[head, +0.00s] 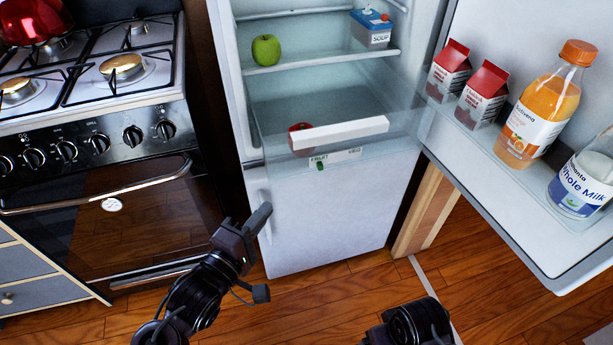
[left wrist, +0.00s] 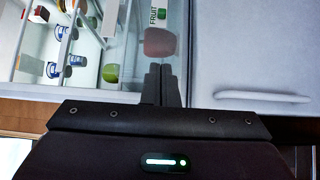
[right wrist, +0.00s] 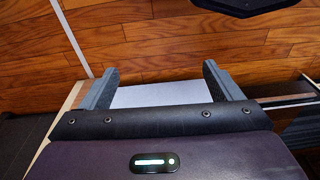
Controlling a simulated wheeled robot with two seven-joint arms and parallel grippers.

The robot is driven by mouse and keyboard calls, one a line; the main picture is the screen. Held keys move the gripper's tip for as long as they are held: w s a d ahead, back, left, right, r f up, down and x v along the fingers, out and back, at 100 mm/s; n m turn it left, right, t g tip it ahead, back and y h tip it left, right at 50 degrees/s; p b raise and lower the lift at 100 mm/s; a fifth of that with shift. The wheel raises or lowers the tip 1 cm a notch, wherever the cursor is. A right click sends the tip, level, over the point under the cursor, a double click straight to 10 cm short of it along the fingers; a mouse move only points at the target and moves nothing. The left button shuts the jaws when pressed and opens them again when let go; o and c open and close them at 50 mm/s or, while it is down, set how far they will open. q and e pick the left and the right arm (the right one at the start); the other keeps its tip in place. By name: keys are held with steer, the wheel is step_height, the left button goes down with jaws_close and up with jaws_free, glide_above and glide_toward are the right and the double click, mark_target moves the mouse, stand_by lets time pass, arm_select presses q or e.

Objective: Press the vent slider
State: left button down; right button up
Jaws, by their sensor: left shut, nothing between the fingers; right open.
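The vent slider is a white strip marked FRUIT and VEG with a small green knob (head: 320,165), on the front of the clear fridge drawer (head: 305,105). My left gripper (head: 262,216) is shut and empty, below and left of the slider, in front of the lower fridge door and apart from the slider. Its closed fingers also show in the left wrist view (left wrist: 162,85). My right gripper (right wrist: 160,85) is open and empty, low over the floor.
The fridge door (head: 520,190) stands open at the right with cartons, juice and milk. A red apple (head: 299,136) is in the drawer; a green apple (head: 265,49) is on the shelf above. The lower door's handle (head: 264,217) is close to my left gripper. A stove (head: 95,135) stands left.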

mark_target(350, 155)
arm_select(q)
steer(key=b+x, duration=0.1)
steer(key=x, duration=0.8)
steer(key=shift+w+d, duration=0.1)
steer(key=shift+w, duration=0.25)
steer(key=d, duration=0.1)
steer(key=w+d, duration=0.1)
steer(key=d, duration=0.1)
steer(key=shift+d+b, duration=0.1)
steer(key=shift+b, duration=0.25)
steer(key=shift+w+d, duration=0.2)
steer(key=shift+d, duration=0.2)
arm_select(e)
steer(key=shift+w+a+f+t+y, duration=0.2)
steer(key=shift+w+a+f+t, duration=0.1)
steer(key=shift+a, duration=0.25)
steer(key=shift+w+a+f+t+y, duration=0.2)
steer(key=shift+w+a+t, duration=0.1)
steer(key=shift+a, duration=0.2)
